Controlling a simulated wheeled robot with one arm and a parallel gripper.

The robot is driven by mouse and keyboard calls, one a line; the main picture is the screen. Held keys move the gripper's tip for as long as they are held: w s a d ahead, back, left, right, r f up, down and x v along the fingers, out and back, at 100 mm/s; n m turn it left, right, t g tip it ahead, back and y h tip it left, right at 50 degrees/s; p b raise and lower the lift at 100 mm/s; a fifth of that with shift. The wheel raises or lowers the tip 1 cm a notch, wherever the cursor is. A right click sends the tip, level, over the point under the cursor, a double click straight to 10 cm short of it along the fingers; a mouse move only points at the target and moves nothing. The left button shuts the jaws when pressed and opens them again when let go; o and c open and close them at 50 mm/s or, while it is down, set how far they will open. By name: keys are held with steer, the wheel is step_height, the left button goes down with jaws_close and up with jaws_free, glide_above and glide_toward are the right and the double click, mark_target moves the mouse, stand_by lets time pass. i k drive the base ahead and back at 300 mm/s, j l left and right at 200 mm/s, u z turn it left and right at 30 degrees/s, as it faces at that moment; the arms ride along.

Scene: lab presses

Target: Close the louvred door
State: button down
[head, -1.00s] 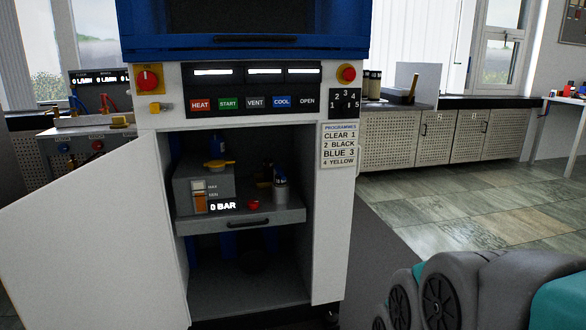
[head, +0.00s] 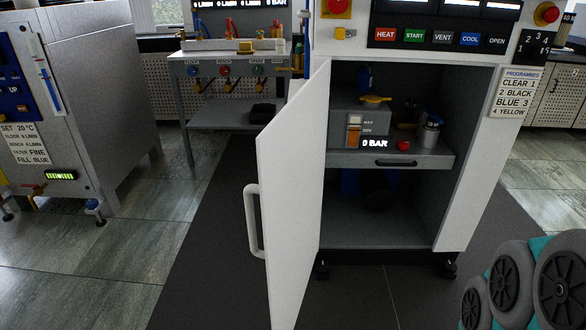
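A white door (head: 292,200) stands wide open at the left side of the white press cabinet. Its plain inner face shows, and no louvres are visible on it; its outer face is hidden. A pale bar handle (head: 252,222) sticks out to the left from its outer side, near the free edge. The cabinet's lower compartment is open, with a grey shelf (head: 425,158) bearing a grey unit (head: 343,127) marked 0 BAR and a small canister (head: 428,131). My gripper is not in view; only grey and teal parts of my arm show at the lower right.
A grey machine (head: 100,110) with a lit green display stands at the left. A grey bench (head: 228,118) with coloured knobs is behind the door. Dark matting (head: 215,230) and tiled floor (head: 120,260) left of the door are clear.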

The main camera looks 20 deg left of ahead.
mark_target(291, 149)
steer(key=j, duration=0.8)
steer(key=k+j, duration=0.1)
steer(key=j, duration=0.7)
steer(key=k+l, duration=0.7)
steer(key=j+z, duration=0.05)
